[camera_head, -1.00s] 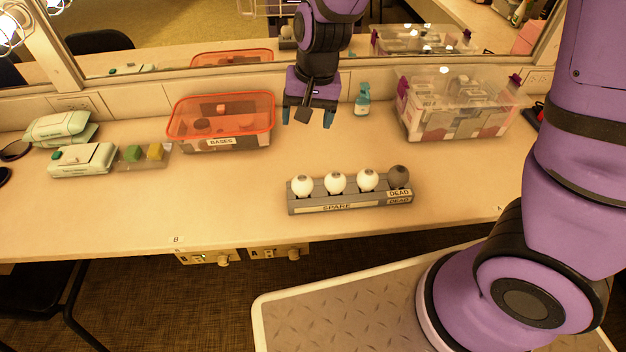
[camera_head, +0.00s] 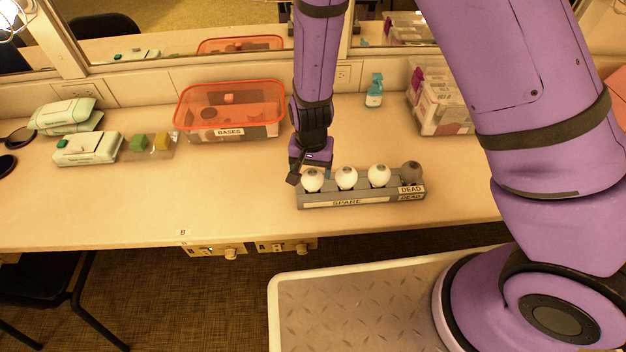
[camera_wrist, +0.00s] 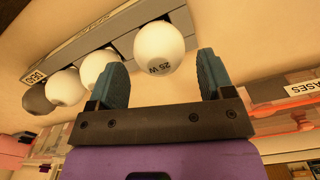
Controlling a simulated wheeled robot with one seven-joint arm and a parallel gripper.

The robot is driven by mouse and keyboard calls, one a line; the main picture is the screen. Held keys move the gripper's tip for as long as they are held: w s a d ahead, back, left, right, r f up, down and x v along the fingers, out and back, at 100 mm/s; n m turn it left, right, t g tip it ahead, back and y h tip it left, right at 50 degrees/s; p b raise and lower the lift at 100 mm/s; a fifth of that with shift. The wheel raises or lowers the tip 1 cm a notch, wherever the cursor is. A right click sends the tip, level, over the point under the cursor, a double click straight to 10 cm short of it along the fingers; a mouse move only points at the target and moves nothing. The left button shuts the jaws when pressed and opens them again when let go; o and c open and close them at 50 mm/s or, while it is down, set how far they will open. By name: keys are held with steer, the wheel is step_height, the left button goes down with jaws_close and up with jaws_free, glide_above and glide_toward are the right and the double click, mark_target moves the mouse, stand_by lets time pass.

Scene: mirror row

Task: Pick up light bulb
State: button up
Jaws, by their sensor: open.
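Three white light bulbs and one dark grey bulb (camera_head: 411,172) stand in a grey rack (camera_head: 350,200). The rack is labelled SPARE under the white bulbs and DEAD at the grey one. My gripper (camera_head: 312,174) is at the leftmost white bulb (camera_head: 312,181). In the wrist view my gripper (camera_wrist: 165,75) is open, and that bulb (camera_wrist: 159,48), marked 25 W, shows between its two teal fingertips. Whether the fingers touch the bulb cannot be told. The middle white bulb (camera_head: 346,178) and the right white bulb (camera_head: 379,176) stand beside it.
An orange-rimmed clear bin (camera_head: 230,112) labelled BASES stands behind left. A teal spray bottle (camera_head: 374,91) and a clear box (camera_head: 440,105) stand behind right. Wipe packs (camera_head: 88,148) lie at left. The counter front left of the rack is clear.

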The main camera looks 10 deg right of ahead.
steer(key=f, duration=0.5)
steer(key=shift+w+d, duration=0.25)
steer(key=shift+w, duration=0.15)
steer(key=shift+f, duration=0.45)
steer(key=shift+c, duration=0.2)
steer(key=c, duration=0.5)
